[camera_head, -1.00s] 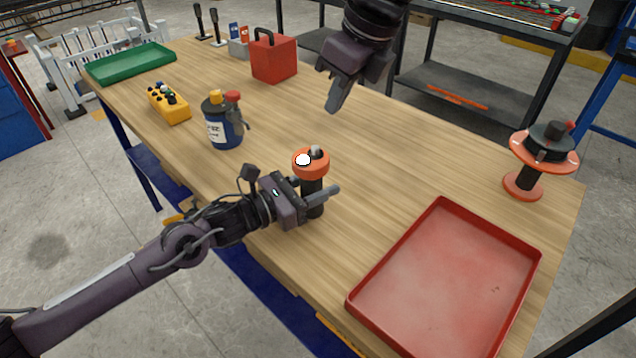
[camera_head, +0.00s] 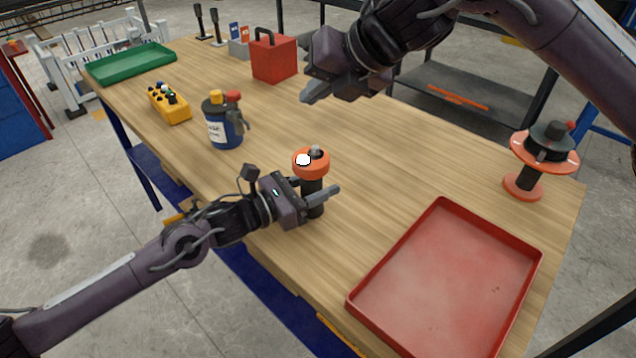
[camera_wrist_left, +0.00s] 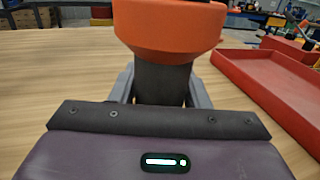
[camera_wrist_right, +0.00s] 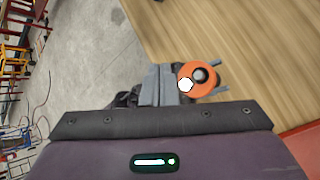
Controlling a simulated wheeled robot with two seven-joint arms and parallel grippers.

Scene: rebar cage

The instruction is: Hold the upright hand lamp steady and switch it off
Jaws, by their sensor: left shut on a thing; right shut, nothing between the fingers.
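The hand lamp (camera_head: 311,165) stands upright near the table's front edge, with an orange head and a dark body. A bright white spot and a grey knob show on its top. My left gripper (camera_head: 322,200) is shut on the dark body below the head; the left wrist view shows the body (camera_wrist_left: 162,84) between the fingers. My right gripper (camera_head: 308,98) is shut and empty, above the table behind the lamp and apart from it. In the right wrist view the lamp's orange top (camera_wrist_right: 205,88) lies beyond the fingers (camera_wrist_right: 160,84).
A red tray (camera_head: 440,203) lies right of the lamp. A blue canister (camera_head: 224,130), a yellow control box (camera_head: 170,106), a red box (camera_head: 274,62) and a green tray (camera_head: 130,62) stand to the left and back. An orange reel (camera_head: 525,184) stands at right. The table middle is clear.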

